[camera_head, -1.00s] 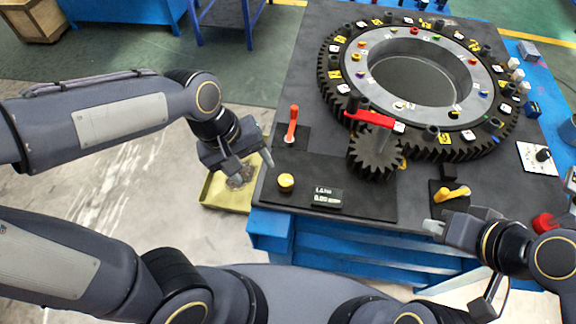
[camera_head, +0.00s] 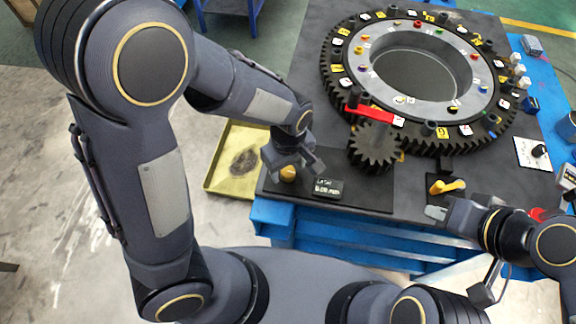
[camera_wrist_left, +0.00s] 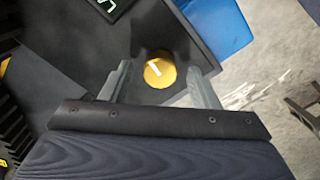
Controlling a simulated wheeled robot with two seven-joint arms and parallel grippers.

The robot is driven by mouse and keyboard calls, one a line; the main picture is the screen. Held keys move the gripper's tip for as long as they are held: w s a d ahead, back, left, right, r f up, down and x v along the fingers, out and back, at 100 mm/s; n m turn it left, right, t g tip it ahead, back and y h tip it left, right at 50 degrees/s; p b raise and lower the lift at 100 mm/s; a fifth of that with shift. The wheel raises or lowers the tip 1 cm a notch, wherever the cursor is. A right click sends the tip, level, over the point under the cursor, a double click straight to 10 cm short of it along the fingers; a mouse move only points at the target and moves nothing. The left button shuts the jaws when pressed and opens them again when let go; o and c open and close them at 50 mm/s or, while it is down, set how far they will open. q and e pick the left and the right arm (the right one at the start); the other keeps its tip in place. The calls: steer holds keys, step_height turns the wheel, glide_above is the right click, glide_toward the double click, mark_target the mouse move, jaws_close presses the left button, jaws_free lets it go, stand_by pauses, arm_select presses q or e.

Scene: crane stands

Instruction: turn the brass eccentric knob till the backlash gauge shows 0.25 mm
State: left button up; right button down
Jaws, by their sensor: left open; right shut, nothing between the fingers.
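The brass eccentric knob (camera_head: 288,174) sits at the left front of the black bench plate. In the left wrist view the knob (camera_wrist_left: 160,72) is round, with a pale mark on its top. My left gripper (camera_head: 296,172) is open above the knob, and in the wrist view its fingers (camera_wrist_left: 158,84) stand on either side of it. I cannot tell whether they touch it. The gauge display (camera_head: 327,188) is just right of the knob; its digits are too small to read. My right gripper (camera_head: 436,213) is shut and empty near the front edge, by a yellow lever.
A small dark pinion (camera_head: 375,146) meshes with the large ring gear (camera_head: 335,88). A red arm (camera_head: 369,113) lies above the pinion. The yellow lever (camera_head: 447,187) is at the right front. A yellow tray (camera_head: 222,185) with a dark stain is left of the bench.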

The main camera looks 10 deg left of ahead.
arm_select(q)
steer(key=shift+f, duration=0.25)
steer(key=shift+c, duration=0.2)
steer(key=c, duration=0.9)
